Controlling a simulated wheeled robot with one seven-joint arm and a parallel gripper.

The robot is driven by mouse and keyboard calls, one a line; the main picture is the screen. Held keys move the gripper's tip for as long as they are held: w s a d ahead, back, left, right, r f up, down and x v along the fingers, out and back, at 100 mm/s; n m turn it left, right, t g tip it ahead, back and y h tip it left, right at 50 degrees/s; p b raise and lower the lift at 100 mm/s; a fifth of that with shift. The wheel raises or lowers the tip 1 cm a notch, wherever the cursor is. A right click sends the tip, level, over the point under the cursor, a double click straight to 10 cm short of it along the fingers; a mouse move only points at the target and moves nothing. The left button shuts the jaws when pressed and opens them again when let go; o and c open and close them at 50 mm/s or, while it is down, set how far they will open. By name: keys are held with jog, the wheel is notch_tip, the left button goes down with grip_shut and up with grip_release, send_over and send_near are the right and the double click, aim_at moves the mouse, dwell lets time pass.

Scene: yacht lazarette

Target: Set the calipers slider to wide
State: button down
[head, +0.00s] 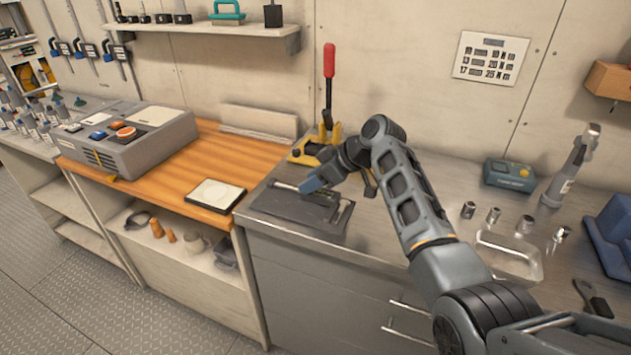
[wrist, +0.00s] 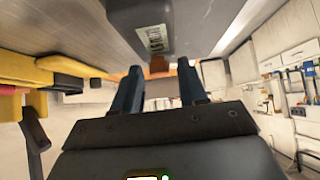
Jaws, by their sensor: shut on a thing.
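The calipers (head: 287,186) lie on a dark mat (head: 285,212) at the left end of the metal counter. Their pale bar runs across the mat, with a jaw towards the right. The dark slider (head: 326,198) is partly hidden by my gripper (head: 313,184), which is low over the mat. In the wrist view, a dark grey block with a label, apparently the slider (wrist: 140,30), is close by. My gripper is shut on the slider; the exact contact is unclear.
A yellow-based tool with a red handle (head: 329,62) stands just behind the mat. A pale plate (head: 216,194) and a grey console (head: 130,137) are on the wooden bench to the left. Several sockets and a metal tray (head: 510,262) are to the right.

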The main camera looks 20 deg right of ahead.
aim_at(320, 192)
jog(key=w+a+b, duration=0.2)
jog(key=shift+w+a+f, duration=0.1)
jog(key=shift+w+a, duration=0.1)
jog(key=shift+a, duration=0.15)
jog(key=c, duration=1)
grip_release()
jog(key=shift+b+v, duration=0.5)
jog(key=shift+v, duration=3.45)
jog(key=shift+a, duration=0.1)
